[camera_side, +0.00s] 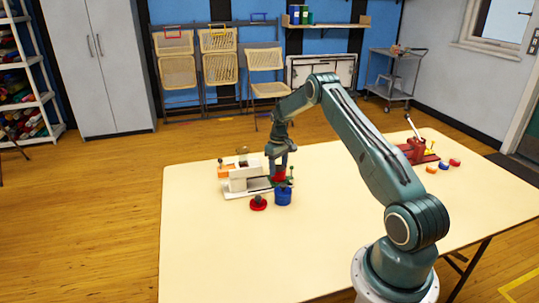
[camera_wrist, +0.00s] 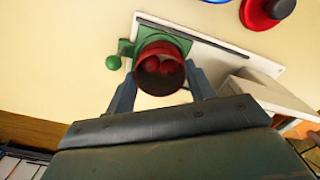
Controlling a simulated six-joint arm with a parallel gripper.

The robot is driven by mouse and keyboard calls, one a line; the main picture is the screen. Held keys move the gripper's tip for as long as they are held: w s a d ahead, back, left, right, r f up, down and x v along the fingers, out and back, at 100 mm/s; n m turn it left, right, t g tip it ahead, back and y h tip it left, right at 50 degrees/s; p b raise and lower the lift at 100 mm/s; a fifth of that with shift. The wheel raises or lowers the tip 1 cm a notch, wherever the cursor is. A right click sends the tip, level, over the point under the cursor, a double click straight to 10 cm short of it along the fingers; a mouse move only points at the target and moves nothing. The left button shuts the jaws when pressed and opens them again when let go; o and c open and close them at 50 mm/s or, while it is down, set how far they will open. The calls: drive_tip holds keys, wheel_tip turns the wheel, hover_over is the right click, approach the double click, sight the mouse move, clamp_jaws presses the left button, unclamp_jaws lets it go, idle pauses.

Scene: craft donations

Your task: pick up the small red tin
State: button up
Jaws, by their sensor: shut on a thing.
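The small red tin (camera_wrist: 142,64) sits between the two fingers of my gripper (camera_wrist: 161,80) in the wrist view. Its open top faces the camera, with round red things and a dark area inside. In the side view the red tin (camera_side: 279,174) shows just under my gripper (camera_side: 280,163), which points down and is shut on it. The tin is behind and above a blue tin (camera_side: 283,197) in that picture. I cannot tell whether its bottom touches anything.
A white machine (camera_side: 243,179) stands left of my gripper. A green part (camera_wrist: 113,62) is close beside the tin. A red piece with a dark top (camera_side: 258,203) lies in front. A red press (camera_side: 415,150) and small coloured pieces are far right. The table's front is clear.

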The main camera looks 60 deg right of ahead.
wheel_tip(320, 180, up, 7)
idle(1.1)
drive_tip(key=shift+s, duration=0.1)
